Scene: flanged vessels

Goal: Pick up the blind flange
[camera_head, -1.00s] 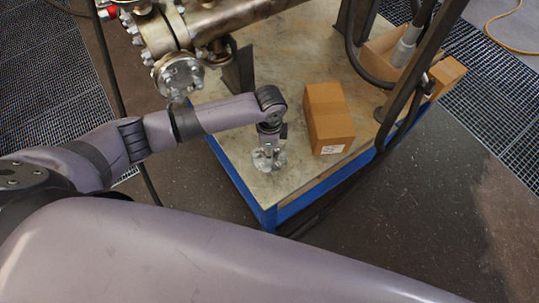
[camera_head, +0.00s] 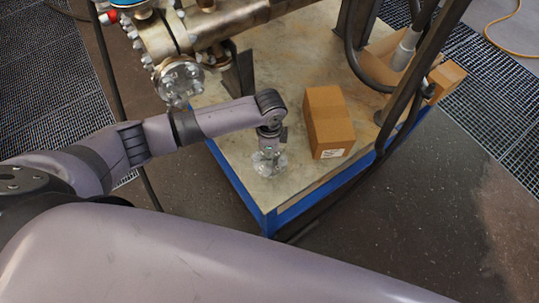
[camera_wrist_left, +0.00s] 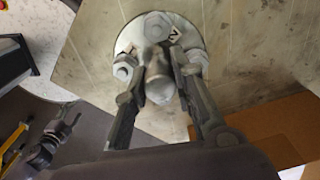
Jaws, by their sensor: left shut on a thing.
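The blind flange (camera_head: 279,165) is a round grey metal disc with bolts around its rim, at the near corner of the pallet-like wooden platform. My left gripper (camera_head: 268,152) points down at it from above. In the left wrist view, the flange (camera_wrist_left: 203,40) shows beyond the fingers, and my left gripper (camera_wrist_left: 158,60) is shut on the raised metal piece at its middle. The fingers hide part of the disc. I cannot tell whether the flange touches the platform or is slightly above it.
A cardboard box (camera_head: 329,120) stands right of the flange on the blue-edged platform (camera_head: 228,178). Dark posts and hoses (camera_head: 425,70) rise on the right.

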